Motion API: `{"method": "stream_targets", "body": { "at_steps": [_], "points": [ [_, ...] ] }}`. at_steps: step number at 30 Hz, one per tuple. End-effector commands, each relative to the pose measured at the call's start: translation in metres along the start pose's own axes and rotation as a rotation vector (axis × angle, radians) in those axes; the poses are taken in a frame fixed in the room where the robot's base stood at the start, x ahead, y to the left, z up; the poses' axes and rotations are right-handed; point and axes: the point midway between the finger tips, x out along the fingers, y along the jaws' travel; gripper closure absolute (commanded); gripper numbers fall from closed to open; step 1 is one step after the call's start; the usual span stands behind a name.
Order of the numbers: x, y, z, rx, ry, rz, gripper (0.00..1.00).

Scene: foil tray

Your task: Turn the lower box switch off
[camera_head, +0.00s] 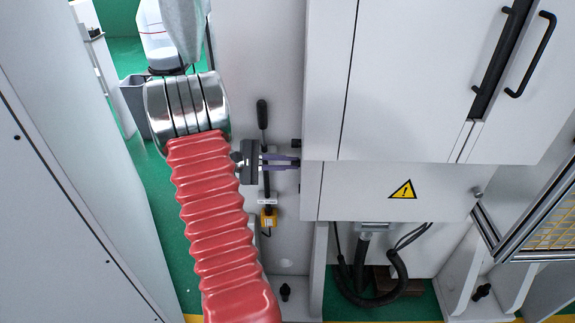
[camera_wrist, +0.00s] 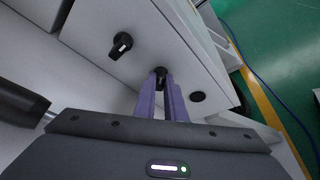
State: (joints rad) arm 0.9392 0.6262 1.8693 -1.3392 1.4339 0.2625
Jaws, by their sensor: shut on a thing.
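The lower grey box (camera_head: 365,190) has a yellow warning triangle on its front. In the head view my gripper (camera_head: 297,163) reaches right with its purple fingers to the left side of the boxes, near the seam between upper and lower box. In the wrist view my gripper (camera_wrist: 161,84) is shut on a small black rotary switch (camera_wrist: 160,71), mostly hidden between the fingertips. Its turn angle cannot be told. A second black knob (camera_wrist: 122,45) with a white mark sits apart, up and left of it.
A taller grey cabinet (camera_head: 415,80) with black handles stands above the lower box. A black lever (camera_head: 262,114) is on the wall behind my gripper. A black hose (camera_head: 375,298) hangs below the box. A round black fitting (camera_wrist: 197,96) is right of my fingers.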

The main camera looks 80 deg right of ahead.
Motion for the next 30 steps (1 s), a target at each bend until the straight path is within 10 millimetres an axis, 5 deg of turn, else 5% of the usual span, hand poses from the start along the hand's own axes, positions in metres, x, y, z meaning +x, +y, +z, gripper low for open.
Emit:
{"method": "stream_targets", "body": {
  "at_steps": [30],
  "points": [
    [0.0021, 0.0015, -0.0042, -0.756, 0.003, -0.316, 1.0]
  ]
}}
